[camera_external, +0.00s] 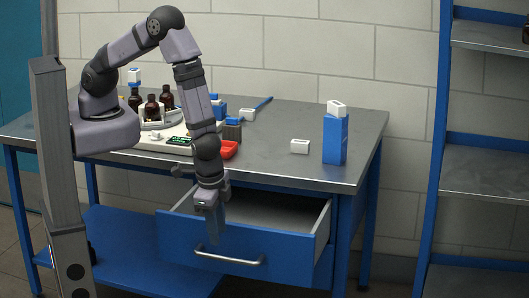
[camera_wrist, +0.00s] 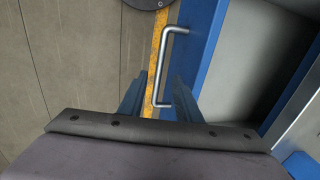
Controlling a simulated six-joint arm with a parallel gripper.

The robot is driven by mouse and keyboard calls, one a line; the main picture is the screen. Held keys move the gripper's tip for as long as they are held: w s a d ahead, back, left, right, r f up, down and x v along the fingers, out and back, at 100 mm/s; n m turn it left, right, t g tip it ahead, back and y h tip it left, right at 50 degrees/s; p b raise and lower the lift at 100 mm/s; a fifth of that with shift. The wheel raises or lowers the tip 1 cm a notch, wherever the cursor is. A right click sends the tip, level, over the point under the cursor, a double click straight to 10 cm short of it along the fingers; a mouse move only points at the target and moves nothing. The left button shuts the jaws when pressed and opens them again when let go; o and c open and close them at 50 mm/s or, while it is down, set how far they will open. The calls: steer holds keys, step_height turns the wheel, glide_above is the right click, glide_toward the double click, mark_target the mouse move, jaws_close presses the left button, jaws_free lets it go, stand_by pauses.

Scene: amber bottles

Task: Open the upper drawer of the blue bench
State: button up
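The upper drawer (camera_external: 287,213) of the blue bench (camera_external: 355,176) is pulled out, and its empty-looking grey inside shows. Its blue front (camera_external: 285,246) carries a silver bar handle (camera_external: 245,262). My gripper (camera_external: 216,236) points down at the drawer front, its tips near the left part of the handle. In the wrist view the two fingers (camera_wrist: 155,85) are apart, with the lower end of the handle (camera_wrist: 163,62) showing between them. I cannot tell whether they touch it. The drawer's blue front edge (camera_wrist: 205,40) and grey interior (camera_wrist: 255,50) lie to the right.
A blue lower shelf (camera_external: 130,245) is at left. A shelving rack (camera_external: 485,185) stands at right.

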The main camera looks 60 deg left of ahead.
mark_target(220, 258)
steer(key=shift+f, duration=0.1)
steer(key=shift+w+a+f+p, duration=0.1)
steer(key=shift+w+a+f, duration=0.05)
steer(key=shift+f, duration=1.05)
steer(key=shift+w+a+f+p, duration=0.15)
steer(key=shift+w+a+f, duration=0.05)
steer(key=shift+f, duration=0.95)
steer(key=shift+w+a+f+p, duration=0.1)
steer(key=shift+w+a+f, duration=0.05)
steer(key=shift+f, duration=1.05)
steer(key=shift+c, duration=0.7)
jaws_close()
steer(key=shift+d, duration=0.1)
